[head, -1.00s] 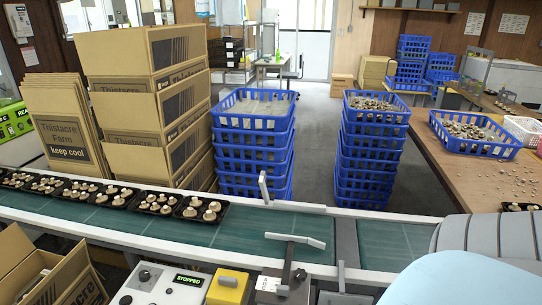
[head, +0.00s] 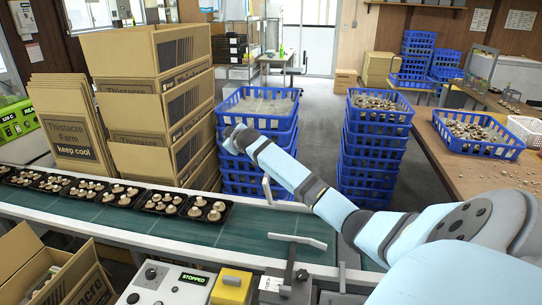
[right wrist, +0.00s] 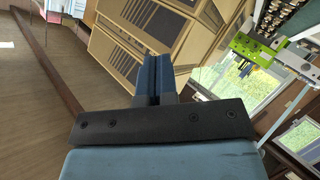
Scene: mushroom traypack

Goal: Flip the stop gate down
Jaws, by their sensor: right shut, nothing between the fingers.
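A pale bar on a dark upright lever (head: 290,262) stands at the near edge of the green conveyor belt (head: 215,234). The bar reaches over the belt, and it looks like the stop gate, though I cannot be sure. A small pale plate (head: 267,190) stands upright at the far rail. My right gripper (head: 229,131) is above and beyond the far rail, in front of the blue crate stack, well apart from the lever. In the right wrist view its fingers (right wrist: 157,75) are together with nothing between them. My left gripper is out of view.
Black trays of mushrooms (head: 158,199) line the belt at left. A control box (head: 165,286) reads STOPPED, with a yellow block (head: 231,287) beside it. Cartons (head: 150,100) and blue crates (head: 256,150) stand behind the conveyor. The belt around the lever is clear.

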